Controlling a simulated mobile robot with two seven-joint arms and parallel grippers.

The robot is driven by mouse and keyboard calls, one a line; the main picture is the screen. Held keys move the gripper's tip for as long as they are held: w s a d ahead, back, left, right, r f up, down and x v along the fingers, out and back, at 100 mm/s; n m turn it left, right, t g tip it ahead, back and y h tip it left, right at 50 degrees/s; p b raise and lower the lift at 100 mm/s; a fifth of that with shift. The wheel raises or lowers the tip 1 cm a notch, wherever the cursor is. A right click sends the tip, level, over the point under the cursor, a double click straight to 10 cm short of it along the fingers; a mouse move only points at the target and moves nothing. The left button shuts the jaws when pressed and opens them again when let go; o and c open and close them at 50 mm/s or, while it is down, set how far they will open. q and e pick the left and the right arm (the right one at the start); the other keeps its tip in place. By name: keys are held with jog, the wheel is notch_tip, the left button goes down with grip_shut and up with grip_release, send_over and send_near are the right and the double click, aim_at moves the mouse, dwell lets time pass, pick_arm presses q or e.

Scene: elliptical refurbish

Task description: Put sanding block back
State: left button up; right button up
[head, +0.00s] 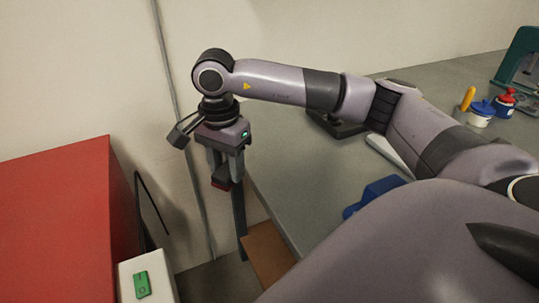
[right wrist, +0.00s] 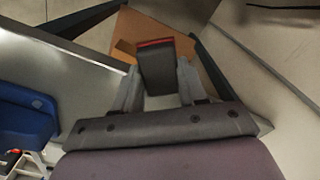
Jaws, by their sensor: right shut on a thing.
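My right gripper (head: 224,178) is shut on the sanding block, a dark block with a red face (head: 220,184). It holds the block in the air, past the left end of the grey table (head: 320,190). In the right wrist view the block (right wrist: 157,68) sits between the fingertips (right wrist: 157,88), its red edge at the far end. A brown surface (head: 267,252) lies lower down beside the table's end. It also shows beyond the block in the right wrist view (right wrist: 128,40). My left gripper is not in view.
A large red cabinet-like thing (head: 55,215) stands at left. A green item (head: 142,284) lies on a white box (head: 128,275) near it. On the table are a blue object (head: 375,194), a dark tool-like thing (head: 335,125) and small pots (head: 482,112). A wall stands behind.

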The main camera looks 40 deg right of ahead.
jog(key=w+d+r+n+p, duration=0.15)
jog(key=d+r+n, duration=0.6)
jog(key=n, duration=0.95)
jog(key=w+d+r+n+p, duration=0.15)
jog(key=d+r+n, duration=0.65)
jog(key=n, duration=0.9)
jog(key=shift+m, duration=0.3)
jog(key=f, duration=0.4)
jog(key=f+b, duration=0.1)
jog(key=f, duration=0.4)
jog(key=a+f+b, duration=0.1)
jog(key=f, duration=0.4)
jog(key=shift+s+f, duration=0.15)
jog(key=shift+f, duration=2.5)
